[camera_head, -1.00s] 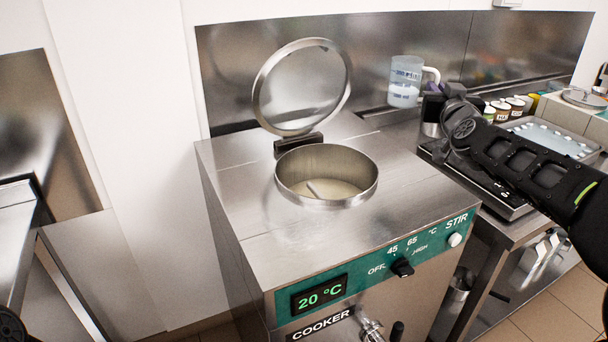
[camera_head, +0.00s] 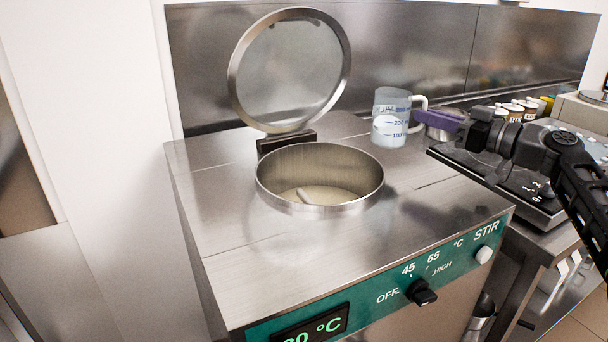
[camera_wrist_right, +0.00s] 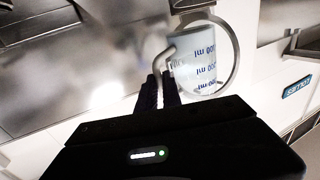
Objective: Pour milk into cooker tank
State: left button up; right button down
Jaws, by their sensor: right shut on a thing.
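The clear measuring jug (camera_head: 391,120) has blue markings, a white handle and white milk inside. It is held behind and right of the cooker tank (camera_head: 273,192), tilted slightly if at all. My right gripper (camera_head: 432,116), with purple fingers, is shut on the jug's handle. In the right wrist view the jug (camera_wrist_right: 197,62) shows beyond the dark fingers (camera_wrist_right: 160,92). The round tank is open, with pale liquid and part of a stirrer at its bottom. Its round lid (camera_head: 290,70) stands raised behind it. My left gripper is not in view.
The cooker's steel top (camera_head: 225,215) is clear around the tank. Its green front panel (camera_head: 385,292) carries a black knob (camera_head: 422,292) and a STIR button. To the right are a dark scale (camera_head: 530,205), a metal pot and small labelled tubs (camera_head: 515,110).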

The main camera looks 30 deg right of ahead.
aim_at(408, 101)
jog(key=shift+a+n, duration=0.15)
jog(key=shift+n, duration=0.15)
jog(key=a+r+n+g+p, duration=0.1)
jog(key=w+a+r+n+g+h+p, duration=0.1)
jog(key=a+n+p, duration=0.1)
jog(key=w+a+r+n+g+p, duration=0.1)
jog(key=a+p, duration=0.1)
jog(key=shift+a+n+g+h, duration=0.1)
jog(key=shift+n+g+h, duration=0.3)
jog(key=shift+w+a+r+n+h+p, duration=0.15)
jog(key=shift+a+n+h+p, duration=0.25)
jog(key=shift+p, duration=0.4)
jog(key=shift+a+r+g+p, duration=0.1)
jog(key=shift+a+g+p, duration=0.15)
jog(key=shift+g+p, duration=0.1)
jog(key=p, duration=0.1)
jog(key=r+n+p, duration=0.1)
jog(key=a+r+h+p, duration=0.1)
jog(key=shift+w+g, duration=0.25)
jog(key=shift+g, duration=0.1)
jog(key=shift+w+a+f+n, duration=0.1)
jog(key=shift+a+f+n, duration=0.1)
jog(key=shift+n, duration=0.2)
jog(key=shift+w+a+g+h+p, duration=0.15)
jog(key=shift+a+g+h+p, duration=0.2)
jog(key=shift+p, duration=0.35)
